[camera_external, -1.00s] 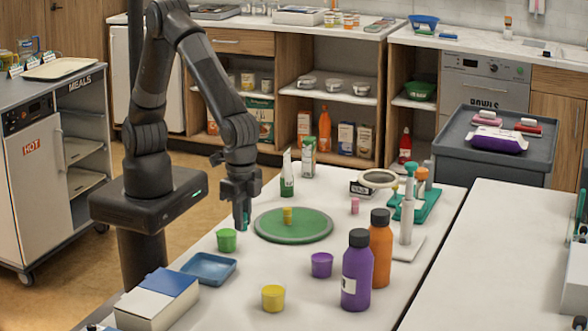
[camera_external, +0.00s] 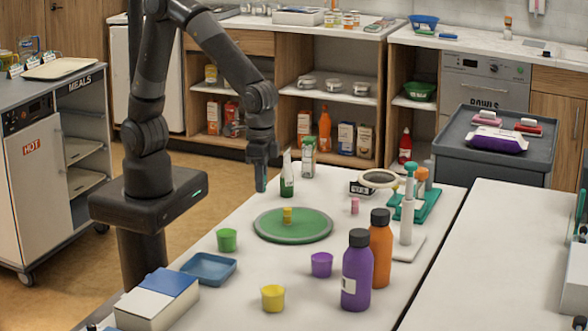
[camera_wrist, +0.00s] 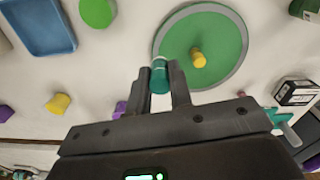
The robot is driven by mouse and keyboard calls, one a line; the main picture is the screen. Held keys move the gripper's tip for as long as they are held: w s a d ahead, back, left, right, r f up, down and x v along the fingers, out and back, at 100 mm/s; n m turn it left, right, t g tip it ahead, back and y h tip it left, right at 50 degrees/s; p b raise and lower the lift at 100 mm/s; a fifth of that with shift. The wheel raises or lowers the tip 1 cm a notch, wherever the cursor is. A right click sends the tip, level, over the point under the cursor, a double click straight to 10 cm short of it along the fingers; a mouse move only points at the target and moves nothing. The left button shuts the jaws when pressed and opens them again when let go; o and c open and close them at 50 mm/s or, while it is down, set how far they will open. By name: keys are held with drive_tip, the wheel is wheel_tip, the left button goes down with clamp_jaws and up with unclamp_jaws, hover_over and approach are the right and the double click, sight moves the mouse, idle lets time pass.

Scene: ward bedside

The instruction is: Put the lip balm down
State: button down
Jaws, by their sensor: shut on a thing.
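My gripper (camera_external: 261,178) is shut on a small teal cylinder, taken as the lip balm (camera_wrist: 160,74), which stands between the two fingertips in the wrist view. In the external view the gripper points down above the table's far left edge, left of a green-and-white bottle (camera_external: 287,176). The lip balm is hard to make out there. The round green disc (camera_external: 275,231) lies to the right and nearer the camera, with a small yellow cylinder (camera_external: 287,215) upright on it. The disc also shows in the wrist view (camera_wrist: 222,40).
A green cup (camera_external: 227,240), blue tray (camera_external: 209,269), yellow cup (camera_external: 273,298) and purple cup (camera_external: 322,265) stand on the near table. Purple (camera_external: 356,272) and orange (camera_external: 381,250) bottles stand at right. Bare tabletop lies between these.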

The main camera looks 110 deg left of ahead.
hover_over(300, 222)
wheel_tip(300, 222, down, 7)
drive_tip(key=shift+a+r, duration=0.1)
drive_tip(key=shift+f, duration=2)
drive_tip(key=shift+f, duration=0.1)
drive_tip(key=c, duration=1.3)
unclamp_jaws()
wheel_tip(300, 222, up, 12)
drive_tip(key=s+a+r+m+t, duration=0.1)
drive_tip(key=s+a+r+t, duration=0.15)
drive_tip(key=s+r, duration=0.9)
drive_tip(key=s+r+m+t, duration=0.1)
drive_tip(key=s+t, duration=0.2)
drive_tip(key=s, duration=1.2)
drive_tip(key=shift+a+r+m, duration=0.15)
drive_tip(key=shift+m, duration=0.15)
